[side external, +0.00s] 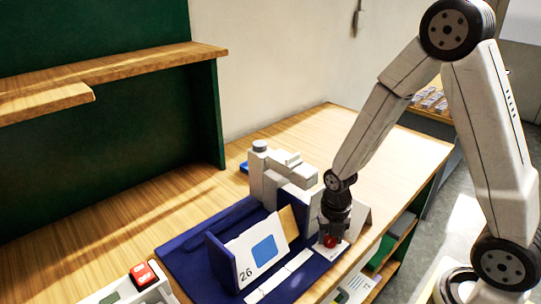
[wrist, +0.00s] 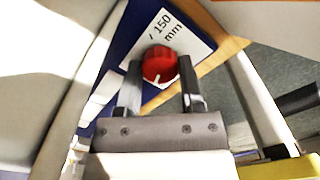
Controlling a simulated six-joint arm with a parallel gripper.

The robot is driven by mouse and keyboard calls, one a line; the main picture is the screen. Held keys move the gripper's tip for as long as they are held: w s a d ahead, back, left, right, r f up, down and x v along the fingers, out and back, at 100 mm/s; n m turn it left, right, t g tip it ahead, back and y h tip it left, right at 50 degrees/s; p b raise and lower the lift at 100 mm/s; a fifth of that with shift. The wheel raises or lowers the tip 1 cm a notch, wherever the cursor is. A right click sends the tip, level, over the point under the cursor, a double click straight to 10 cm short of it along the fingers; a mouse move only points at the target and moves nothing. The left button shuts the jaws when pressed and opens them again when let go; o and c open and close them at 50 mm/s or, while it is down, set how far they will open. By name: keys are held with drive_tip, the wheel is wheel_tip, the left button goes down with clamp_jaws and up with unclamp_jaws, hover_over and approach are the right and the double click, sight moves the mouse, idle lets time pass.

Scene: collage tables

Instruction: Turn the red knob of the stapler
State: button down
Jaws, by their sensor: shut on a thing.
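The red knob (side external: 331,241) sits low at the right end of a blue base (side external: 185,262), under my gripper (side external: 332,232). In the wrist view the knob (wrist: 160,65) is round and red with a small white mark, beside a white label (wrist: 172,35) reading "150 mm". My gripper's two dark fingers (wrist: 160,78) stand on either side of the knob and are shut on it. A pale grey upright body (side external: 272,180), apparently part of the stapler, stands behind on the base. My gripper hides part of the knob in the side view.
A white card marked 26 (side external: 257,250) with a blue square leans on the base. A grey box with a red button (side external: 142,274) stands front left. Wooden shelves (side external: 120,66) hang at the back left. The table behind is mostly clear.

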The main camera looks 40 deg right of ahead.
sight(331, 239)
idle(0.3)
drive_tip(key=shift+c, duration=1.1)
unclamp_jaws()
drive_tip(key=shift+r, duration=0.15)
drive_tip(key=shift+r, duration=3.75)
drive_tip(key=shift+m, duration=0.3)
